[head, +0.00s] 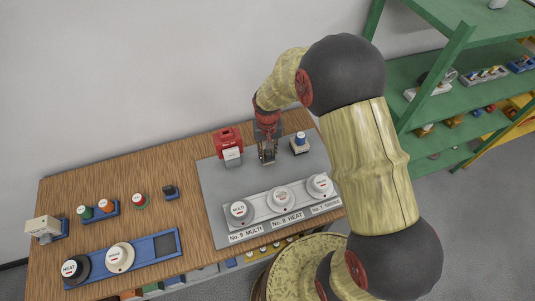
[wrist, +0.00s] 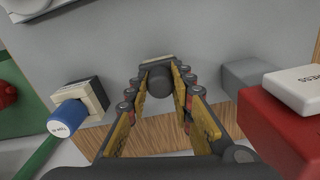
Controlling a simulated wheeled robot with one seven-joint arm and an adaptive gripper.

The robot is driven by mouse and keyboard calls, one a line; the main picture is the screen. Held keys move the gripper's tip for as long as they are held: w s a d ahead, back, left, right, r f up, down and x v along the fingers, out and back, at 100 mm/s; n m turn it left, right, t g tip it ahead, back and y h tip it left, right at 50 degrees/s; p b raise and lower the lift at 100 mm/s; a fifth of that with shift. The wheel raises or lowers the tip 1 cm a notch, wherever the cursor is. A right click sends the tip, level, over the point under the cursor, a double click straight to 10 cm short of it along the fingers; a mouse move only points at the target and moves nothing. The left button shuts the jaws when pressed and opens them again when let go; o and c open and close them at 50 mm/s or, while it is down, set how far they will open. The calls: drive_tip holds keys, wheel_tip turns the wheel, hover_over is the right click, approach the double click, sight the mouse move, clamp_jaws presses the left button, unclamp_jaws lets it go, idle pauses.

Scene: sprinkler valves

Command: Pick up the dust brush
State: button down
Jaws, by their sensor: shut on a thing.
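My gripper (head: 267,152) is over the back part of the grey panel, between a red box and a small blue-topped switch. In the wrist view its two fingers (wrist: 160,88) are closed on the sides of a dark, rounded piece, the dust brush (wrist: 159,79). A pale strip (wrist: 157,58) shows at its far end. In the head view the brush is mostly hidden by the gripper. Whether it touches the panel is hard to tell.
The red box with a white button (head: 228,143) stands close to the left, and the blue-topped switch (head: 300,143) to the right. Several white dials stand at the panel's front. Small parts lie on the wooden table (head: 60,195). Green shelves (head: 440,95) stand at the right.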

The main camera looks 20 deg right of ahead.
wheel_tip(320, 180, up, 2)
drive_tip(key=shift+r, duration=0.25)
drive_tip(key=s+a+r+p, duration=0.2)
drive_tip(key=s+a+r, duration=0.3)
drive_tip(key=s+r, duration=0.4)
drive_tip(key=shift+s+a+r, duration=0.15)
drive_tip(key=shift+s+r, duration=0.2)
drive_tip(key=shift+s, duration=1.7)
drive_tip(key=c, duration=2.1)
unclamp_jaws()
drive_tip(key=shift+c, duration=0.2)
drive_tip(key=c, duration=0.4)
drive_tip(key=shift+f, duration=0.1)
